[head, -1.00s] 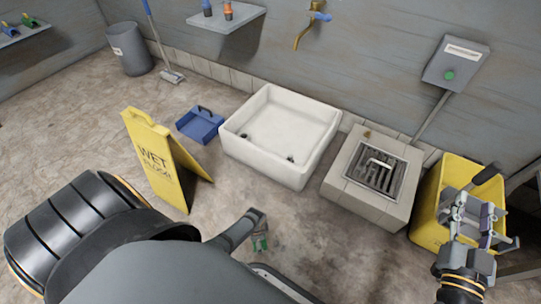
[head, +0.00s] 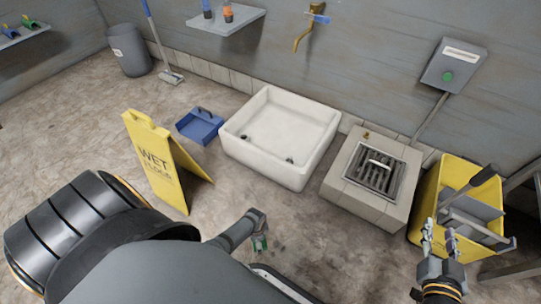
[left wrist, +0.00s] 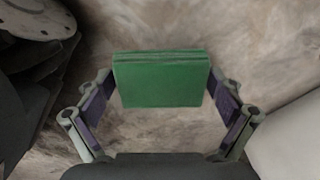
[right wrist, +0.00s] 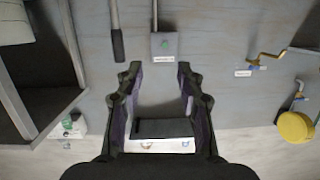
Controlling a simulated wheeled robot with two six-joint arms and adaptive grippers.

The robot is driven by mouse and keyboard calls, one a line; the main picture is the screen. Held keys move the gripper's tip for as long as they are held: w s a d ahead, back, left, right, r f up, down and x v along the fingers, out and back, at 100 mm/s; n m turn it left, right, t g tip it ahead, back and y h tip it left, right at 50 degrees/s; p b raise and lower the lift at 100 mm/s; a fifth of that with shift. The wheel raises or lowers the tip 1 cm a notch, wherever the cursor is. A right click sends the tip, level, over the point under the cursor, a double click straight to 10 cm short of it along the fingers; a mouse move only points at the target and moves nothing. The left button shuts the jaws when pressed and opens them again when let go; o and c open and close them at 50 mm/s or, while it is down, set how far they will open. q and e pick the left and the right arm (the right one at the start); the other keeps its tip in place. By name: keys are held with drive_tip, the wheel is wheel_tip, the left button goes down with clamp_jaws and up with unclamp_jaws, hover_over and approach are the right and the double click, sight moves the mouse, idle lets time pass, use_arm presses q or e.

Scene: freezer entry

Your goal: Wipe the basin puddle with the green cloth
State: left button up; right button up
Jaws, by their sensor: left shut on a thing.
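The green cloth (left wrist: 160,82) is a folded block held between the fingers of my left gripper (left wrist: 162,100) in the left wrist view. In the head view the left gripper (head: 262,236) hangs over the floor in front of the basin, with a bit of green cloth (head: 263,243) at its tip. The white square basin (head: 255,172) stands against the wall, apart from the cloth. No puddle is clearly visible in it; small dark spots show on its floor. My right gripper (head: 439,232) is open, in front of the yellow bucket; its spread fingers show in the right wrist view (right wrist: 158,82).
A yellow wet-floor sign (head: 158,160) stands left of the basin, beside a blue dustpan (head: 199,126). A grated drain block (head: 345,193) and the yellow mop bucket (head: 429,200) stand to the right. A brass tap (head: 304,36) juts from the wall above. Floor before the basin is open.

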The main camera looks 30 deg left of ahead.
drive_tip(key=s+f+g, duration=0.3)
drive_tip(key=f, duration=0.4)
drive_tip(key=shift+s+a+p, duration=0.2)
drive_tip(key=shift+s+p, duration=0.15)
drive_tip(key=shift+r, duration=0.1)
